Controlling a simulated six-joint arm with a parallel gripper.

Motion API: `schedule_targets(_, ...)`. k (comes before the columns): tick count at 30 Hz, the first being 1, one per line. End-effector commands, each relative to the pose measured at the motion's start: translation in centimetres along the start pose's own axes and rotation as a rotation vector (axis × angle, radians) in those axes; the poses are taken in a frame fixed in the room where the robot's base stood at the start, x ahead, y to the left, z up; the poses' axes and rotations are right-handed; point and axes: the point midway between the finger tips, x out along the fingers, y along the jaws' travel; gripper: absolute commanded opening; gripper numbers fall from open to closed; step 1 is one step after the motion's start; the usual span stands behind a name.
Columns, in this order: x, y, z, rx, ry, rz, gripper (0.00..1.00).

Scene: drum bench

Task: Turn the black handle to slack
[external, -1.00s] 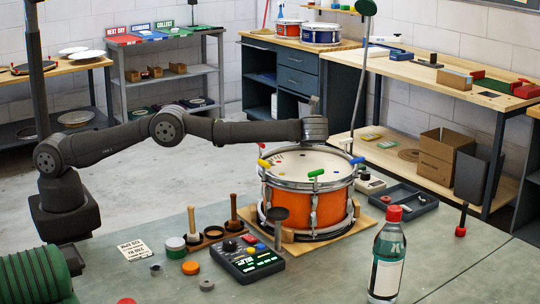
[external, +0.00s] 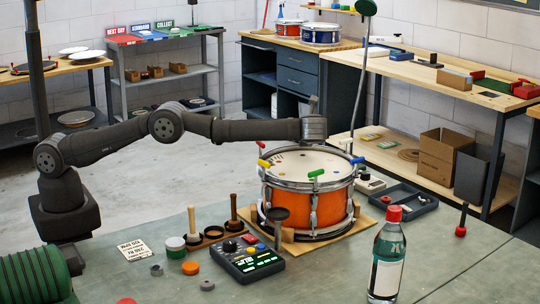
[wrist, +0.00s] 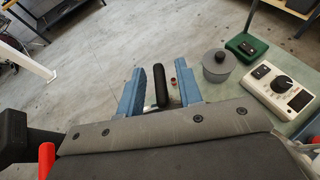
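The black handle (wrist: 160,88) shows in the wrist view as a short upright bar between the two blue fingers of my gripper (wrist: 161,70). A narrow gap shows on each side of it, so the fingers are open around it and do not appear to touch it. In the external view my wrist is over the far rim of the orange drum (external: 313,208); my fingertips and the black handle cannot be made out there. Red (external: 262,146), yellow (external: 264,163), green (external: 316,173) and blue (external: 357,160) handles stand around the drum's rim.
In the wrist view a grey lidded pot (wrist: 217,67), a green box (wrist: 247,47) and a pale dial box (wrist: 283,90) stand on the bench at right.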

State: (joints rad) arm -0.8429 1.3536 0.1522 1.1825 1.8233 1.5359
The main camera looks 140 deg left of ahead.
Motion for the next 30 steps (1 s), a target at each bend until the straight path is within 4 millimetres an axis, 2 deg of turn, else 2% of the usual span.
schedule_targets(14,-0.05,0.09,0.08,0.059,0.001,-0.139,0.33)
schedule_targets(30,0.00,0.12,0.05,0.172,0.001,-0.414,0.33)
